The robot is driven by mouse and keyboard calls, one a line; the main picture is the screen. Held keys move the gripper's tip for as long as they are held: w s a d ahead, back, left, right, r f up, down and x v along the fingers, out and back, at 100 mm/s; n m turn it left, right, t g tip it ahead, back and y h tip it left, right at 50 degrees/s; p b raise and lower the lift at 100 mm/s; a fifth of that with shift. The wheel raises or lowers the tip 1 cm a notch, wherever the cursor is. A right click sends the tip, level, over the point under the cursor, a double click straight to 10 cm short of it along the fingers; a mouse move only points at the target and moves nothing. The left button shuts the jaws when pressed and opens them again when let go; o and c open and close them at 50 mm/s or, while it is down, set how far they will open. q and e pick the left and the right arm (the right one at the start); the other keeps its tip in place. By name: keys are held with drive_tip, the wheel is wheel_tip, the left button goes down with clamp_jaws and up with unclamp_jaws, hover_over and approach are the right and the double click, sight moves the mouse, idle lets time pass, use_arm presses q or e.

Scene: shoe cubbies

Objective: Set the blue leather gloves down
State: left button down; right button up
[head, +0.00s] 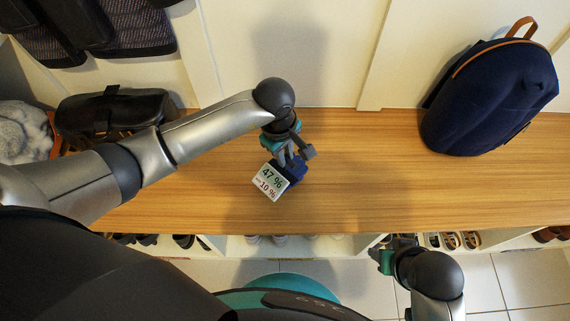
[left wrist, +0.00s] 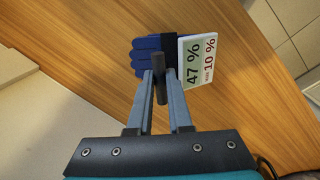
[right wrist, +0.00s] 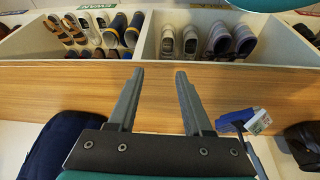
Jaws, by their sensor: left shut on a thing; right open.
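The blue leather gloves (head: 298,168) are at my left gripper (head: 294,152), over the wooden bench top in the head view. My left gripper (left wrist: 158,80) is shut on a dark grey peg that appears joined to the gloves (left wrist: 152,55); a dark band crosses their cuff. I cannot tell whether the gloves touch the bench. They also show in the right wrist view (right wrist: 236,118), with the left fingers mostly hidden there. My right gripper (right wrist: 160,75) is open and empty, in front of the bench's front edge and right of the gloves in the head view (head: 382,258).
A white display reading 47 % and 10 % (head: 269,183) sits against the gloves. The wooden bench (head: 375,180) is clear between them and a navy backpack (head: 490,95). A black bag (head: 115,112) lies at left. Shoe cubbies (right wrist: 150,45) are under the bench.

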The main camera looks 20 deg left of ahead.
sight(285, 171)
use_arm(q)
drive_tip(key=shift+f+b, duration=0.7)
drive_tip(key=shift+f, duration=1.1)
use_arm(e)
drive_tip(key=shift+r+t, duration=0.3)
drive_tip(key=shift+r, duration=1.55)
use_arm(q)
drive_tip(key=shift+f, duration=0.1)
drive_tip(key=c, duration=1.3)
unclamp_jaws()
drive_tip(key=o, duration=0.5)
drive_tip(key=shift+c, duration=0.2)
use_arm(e)
drive_tip(key=shift+r, duration=0.15)
drive_tip(key=shift+r, duration=0.1)
use_arm(q)
wheel_tip(285, 171, up, 12)
drive_tip(key=s+p, duration=0.1)
drive_tip(key=p, duration=0.4)
drive_tip(key=shift+s+a, duration=0.15)
drive_tip(key=shift+a, duration=0.15)
use_arm(e)
wheel_tip(285, 171, down, 11)
drive_tip(key=s+g, duration=0.1)
drive_tip(key=s, duration=0.1)
drive_tip(key=shift+s+d+g, duration=0.2)
drive_tip(key=shift+s+g, duration=0.15)
drive_tip(key=shift+g, duration=0.05)
